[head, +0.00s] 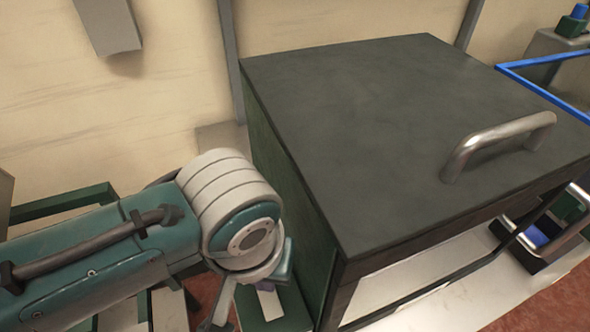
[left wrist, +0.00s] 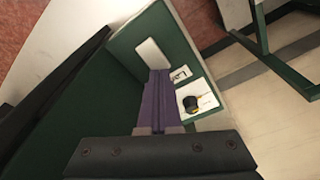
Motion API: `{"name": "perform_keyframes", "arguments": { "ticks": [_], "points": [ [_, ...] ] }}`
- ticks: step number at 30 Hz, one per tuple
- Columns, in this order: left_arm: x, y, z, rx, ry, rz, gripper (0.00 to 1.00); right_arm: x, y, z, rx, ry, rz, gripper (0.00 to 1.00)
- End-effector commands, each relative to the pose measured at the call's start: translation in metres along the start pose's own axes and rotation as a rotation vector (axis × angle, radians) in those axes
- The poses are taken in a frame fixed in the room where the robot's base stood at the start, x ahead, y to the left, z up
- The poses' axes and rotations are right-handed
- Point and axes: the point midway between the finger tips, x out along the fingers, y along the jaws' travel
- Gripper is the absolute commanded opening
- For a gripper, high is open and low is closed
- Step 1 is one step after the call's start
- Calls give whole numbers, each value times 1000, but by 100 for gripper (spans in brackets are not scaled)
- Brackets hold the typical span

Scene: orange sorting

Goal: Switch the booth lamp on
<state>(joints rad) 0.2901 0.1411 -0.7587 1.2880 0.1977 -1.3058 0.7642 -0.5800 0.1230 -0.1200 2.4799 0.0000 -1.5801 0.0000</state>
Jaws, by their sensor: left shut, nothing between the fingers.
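The booth (head: 420,110) is a dark box with a flat grey-black top and a metal handle. A green panel (left wrist: 188,65) on its side shows in the left wrist view. It carries a white rocker-like switch (left wrist: 152,54) and a black knob (left wrist: 190,103) with a yellow mark on a white plate. My left gripper (left wrist: 159,74) is shut and empty, its purple fingers pointing at the lower end of the white switch. I cannot tell whether they touch it. In the head view my left wrist mostly hides the fingers. The lamp itself is not visible.
A metal handle (head: 498,143) stands up from the booth top. A blue frame (head: 540,92) is behind it at the right. A green frame (left wrist: 265,45) stands on the floor beside the panel. A cream wall closes off the back.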

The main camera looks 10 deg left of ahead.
Motion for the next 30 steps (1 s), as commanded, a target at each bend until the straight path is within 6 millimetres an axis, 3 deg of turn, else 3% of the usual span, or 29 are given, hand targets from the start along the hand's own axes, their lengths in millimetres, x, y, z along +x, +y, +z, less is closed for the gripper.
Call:
{"name": "perform_keyframes", "arguments": {
  "ticks": [30],
  "points": [
    [11,0,2,0,-2,0,0,7,-2,2,4,1,-4,0]
  ]
}}
